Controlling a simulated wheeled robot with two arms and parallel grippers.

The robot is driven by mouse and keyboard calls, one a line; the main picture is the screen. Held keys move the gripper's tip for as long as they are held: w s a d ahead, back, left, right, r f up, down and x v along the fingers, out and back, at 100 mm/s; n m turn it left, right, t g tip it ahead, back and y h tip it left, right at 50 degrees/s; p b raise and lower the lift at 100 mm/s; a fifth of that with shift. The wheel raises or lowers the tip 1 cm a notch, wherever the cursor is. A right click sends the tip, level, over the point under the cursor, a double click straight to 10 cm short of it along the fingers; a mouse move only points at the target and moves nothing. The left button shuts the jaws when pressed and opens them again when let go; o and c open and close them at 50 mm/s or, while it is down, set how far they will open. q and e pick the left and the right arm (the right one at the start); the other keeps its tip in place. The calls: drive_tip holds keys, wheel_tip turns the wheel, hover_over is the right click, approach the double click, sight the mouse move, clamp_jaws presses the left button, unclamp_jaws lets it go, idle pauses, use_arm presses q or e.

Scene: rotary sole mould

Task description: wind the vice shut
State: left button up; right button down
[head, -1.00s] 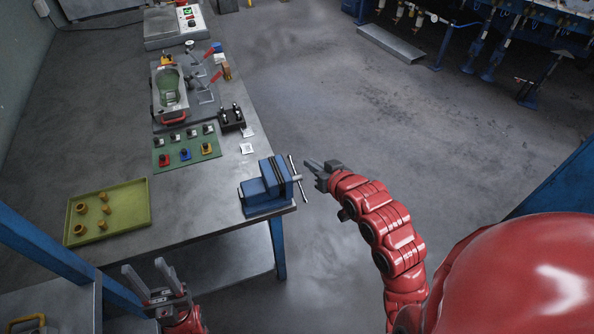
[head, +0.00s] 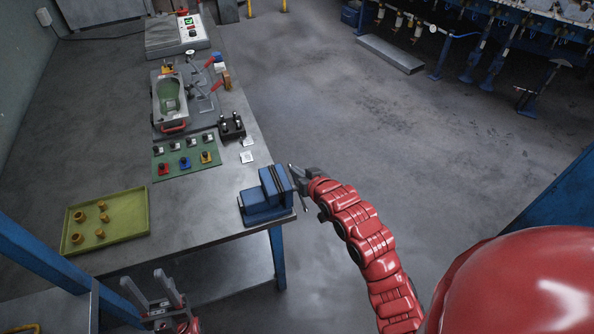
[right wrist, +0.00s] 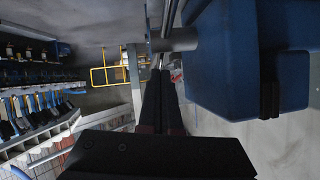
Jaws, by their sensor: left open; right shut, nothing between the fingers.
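The blue vice (head: 262,200) sits at the near right corner of the workbench, with dark jaws across its top. It also shows large in the right wrist view (right wrist: 245,70). Its screw (right wrist: 178,42) and bar handle (head: 304,200) stick out on the right side. My right gripper (head: 293,170) is shut and empty at the vice's handle side, close to the bar. In the right wrist view its fingers point at the handle; I cannot tell whether they touch it. My left gripper (head: 156,289) is open and empty, low in front of the bench's near edge.
A green tray (head: 136,234) with several brown parts lies on the bench's near left. A green mat (head: 180,172) with colored knobs, a black holder (head: 231,131) and the sole mould (head: 154,100) lie further back.

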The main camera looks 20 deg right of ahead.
drive_tip(key=shift+w+f+g+b, duration=0.25)
drive_tip(key=shift+w+g, duration=0.1)
drive_tip(key=shift+g, duration=0.65)
drive_tip(key=shift+w+f+g+b, duration=0.1)
drive_tip(key=shift+w+f+g, duration=0.2)
drive_tip(key=shift+g, duration=0.7)
drive_tip(key=shift+r, duration=0.15)
